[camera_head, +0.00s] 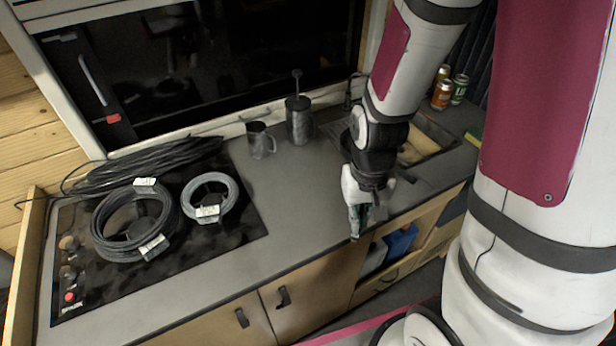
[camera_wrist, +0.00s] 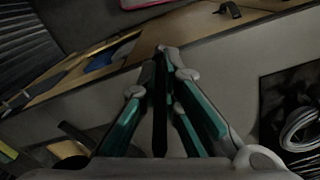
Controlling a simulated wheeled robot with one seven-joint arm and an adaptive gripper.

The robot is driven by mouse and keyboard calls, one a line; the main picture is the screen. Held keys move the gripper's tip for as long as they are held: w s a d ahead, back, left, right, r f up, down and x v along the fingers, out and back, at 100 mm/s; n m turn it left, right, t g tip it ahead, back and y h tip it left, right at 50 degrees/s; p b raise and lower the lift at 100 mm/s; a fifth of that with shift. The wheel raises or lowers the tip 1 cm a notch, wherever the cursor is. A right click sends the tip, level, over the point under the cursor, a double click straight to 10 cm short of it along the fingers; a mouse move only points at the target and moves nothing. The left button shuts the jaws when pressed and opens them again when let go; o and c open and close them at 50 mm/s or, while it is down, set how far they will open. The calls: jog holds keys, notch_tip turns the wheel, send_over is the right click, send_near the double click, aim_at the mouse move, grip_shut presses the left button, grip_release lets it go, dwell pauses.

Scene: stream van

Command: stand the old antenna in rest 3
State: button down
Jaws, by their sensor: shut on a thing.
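My gripper (camera_head: 355,236) points down over the front edge of the grey counter, right of its middle. In the wrist view my gripper (camera_wrist: 165,52) has its green-sided fingers close together. A thin black rod (camera_wrist: 160,110), which I take to be the old antenna, runs between them. Its ends are hard to make out, and in the head view it is hidden or too small to tell. I cannot pick out rest 3 in either view.
Two cable coils (camera_head: 137,220) (camera_head: 209,198) lie on the black hob at left, with a loose black cable bundle (camera_head: 150,165) behind. A metal mug (camera_head: 260,140) and a French press (camera_head: 299,122) stand at the back. Cans (camera_head: 442,95) stand back right. The counter's middle is clear.

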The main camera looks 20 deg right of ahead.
jog(key=shift+w+a+f+b, duration=0.35)
jog(key=shift+w+f, duration=0.5)
jog(key=shift+w, duration=1.75)
jog(key=shift+w+a+f+b, duration=0.35)
jog(key=shift+w+f, duration=0.5)
jog(key=shift+w, duration=1.7)
jog(key=shift+w+a+f+b, duration=0.35)
jog(key=shift+w+f, duration=0.5)
jog(key=shift+w, duration=1.75)
jog(key=shift+d+f, duration=0.1)
jog(key=c, duration=1.8)
grip_release()
